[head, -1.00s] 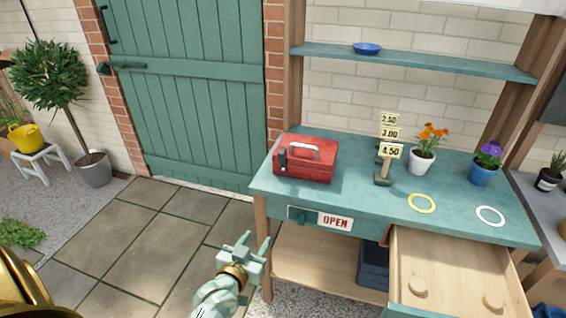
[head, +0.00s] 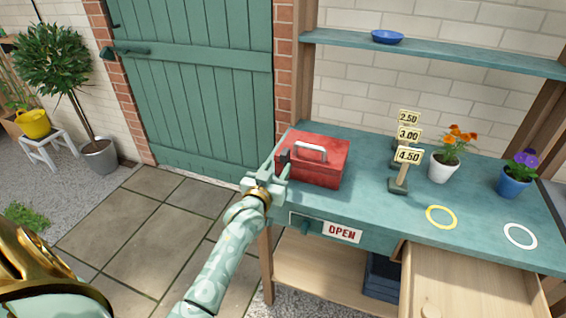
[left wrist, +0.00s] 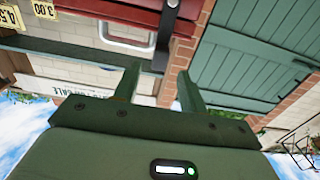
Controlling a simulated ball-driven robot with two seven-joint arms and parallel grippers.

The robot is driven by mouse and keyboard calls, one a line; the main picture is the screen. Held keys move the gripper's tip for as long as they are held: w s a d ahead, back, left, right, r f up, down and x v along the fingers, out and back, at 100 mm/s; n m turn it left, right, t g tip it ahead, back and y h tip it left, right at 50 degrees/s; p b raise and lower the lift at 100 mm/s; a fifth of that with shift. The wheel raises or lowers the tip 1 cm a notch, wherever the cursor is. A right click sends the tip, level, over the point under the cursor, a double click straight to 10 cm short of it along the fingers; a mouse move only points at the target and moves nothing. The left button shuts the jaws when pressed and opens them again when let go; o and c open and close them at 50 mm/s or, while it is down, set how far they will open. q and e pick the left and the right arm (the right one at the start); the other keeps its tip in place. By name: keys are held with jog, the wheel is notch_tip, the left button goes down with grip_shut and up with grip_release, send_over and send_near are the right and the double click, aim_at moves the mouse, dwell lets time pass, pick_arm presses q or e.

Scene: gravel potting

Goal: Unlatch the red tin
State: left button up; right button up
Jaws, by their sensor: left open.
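The red tin (head: 322,168) stands shut on the left end of the green bench, with a silver handle on its lid. Its dark latch (head: 285,158) is on the front face, near the left corner. In the left wrist view, which is upside down, the red tin (left wrist: 120,12) shows with its handle and the dark latch (left wrist: 164,38). My left gripper (head: 268,168) is open at the tin's front left, its fingers pointing toward the latch. In the wrist view the latch lies between the fingers' lines, beyond the tips; contact cannot be told. My right gripper is out of view.
Price signs (head: 406,158), an orange-flowered white pot (head: 443,168) and a purple-flowered blue pot (head: 513,182) stand right of the tin. Yellow (head: 441,217) and white (head: 520,236) rings lie on the bench (head: 375,218). An open drawer (head: 470,285) juts out at front right.

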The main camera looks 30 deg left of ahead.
aim_at(282, 159)
pick_arm(q)
jog(key=b+x, duration=0.1)
jog(key=x, duration=0.3)
jog(key=shift+w, duration=0.3)
